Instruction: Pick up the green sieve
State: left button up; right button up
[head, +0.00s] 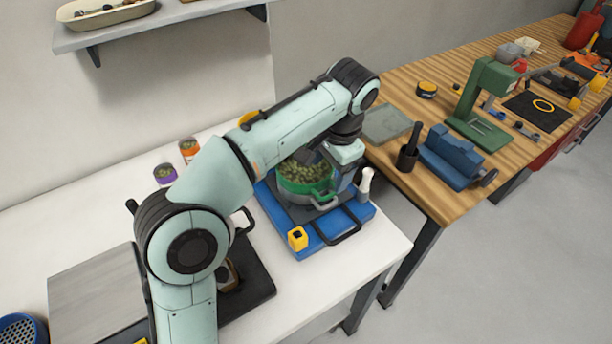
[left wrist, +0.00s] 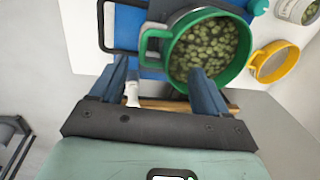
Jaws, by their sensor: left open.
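The green sieve (head: 308,188), filled with small green pieces, sits in a grey metal pot (head: 326,201) on a blue tray (head: 362,212). In the left wrist view the green sieve (left wrist: 243,62) shows its round rim and a loop handle at its left. My left gripper (left wrist: 160,88) is open and empty. It is over the near side of the sieve; its right finger overlaps the rim in the picture, and I cannot tell whether they touch. In the head view my left arm hides part of the sieve. My right gripper is not in view.
A white bottle (head: 366,182) and a yellow block (head: 297,238) stand on the tray. Two small cans (head: 165,174) are behind my left arm. A wooden bench with a blue vise (head: 452,158) and a green press (head: 484,96) is at the right.

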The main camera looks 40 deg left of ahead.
aim_at(328, 185)
pick_arm(q)
notch_tip(328, 185, down, 6)
jog(key=shift+w+r+b, duration=0.1)
jog(key=shift+b, duration=0.75)
jog(key=c, duration=1.2)
